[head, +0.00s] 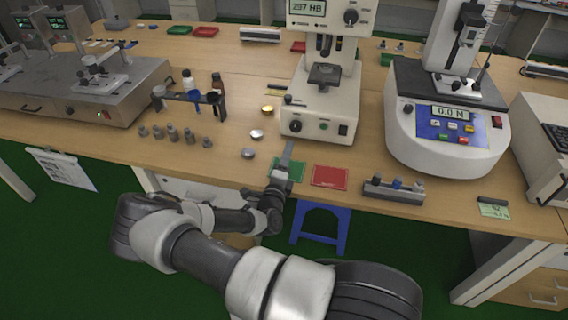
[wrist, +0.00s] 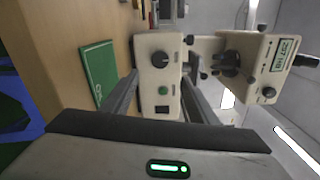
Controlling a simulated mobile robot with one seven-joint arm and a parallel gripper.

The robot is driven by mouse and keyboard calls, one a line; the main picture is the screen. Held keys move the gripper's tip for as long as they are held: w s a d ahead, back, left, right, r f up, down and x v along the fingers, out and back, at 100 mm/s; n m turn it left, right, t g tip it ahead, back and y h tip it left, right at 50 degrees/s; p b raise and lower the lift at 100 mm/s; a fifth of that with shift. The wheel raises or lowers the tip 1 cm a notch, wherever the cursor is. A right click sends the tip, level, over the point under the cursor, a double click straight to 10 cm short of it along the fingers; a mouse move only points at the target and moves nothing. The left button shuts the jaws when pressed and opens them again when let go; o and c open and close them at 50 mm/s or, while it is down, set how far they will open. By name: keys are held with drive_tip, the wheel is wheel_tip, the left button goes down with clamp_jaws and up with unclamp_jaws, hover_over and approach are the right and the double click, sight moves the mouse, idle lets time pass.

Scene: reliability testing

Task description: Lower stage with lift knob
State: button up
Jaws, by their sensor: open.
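In the wrist view the machine lies sideways and the knob (wrist: 160,59) shows between my fingers. My gripper (head: 289,146) is open and empty in front of the base, apart from the knob.
Another black knob (head: 351,17) is on the tester's head. A green card (head: 289,169) and a red card (head: 330,176) lie in front. Small metal discs (head: 257,134) lie left. A force tester (head: 447,125) stands right.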

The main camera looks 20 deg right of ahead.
drive_tip(key=shift+v, duration=1.8)
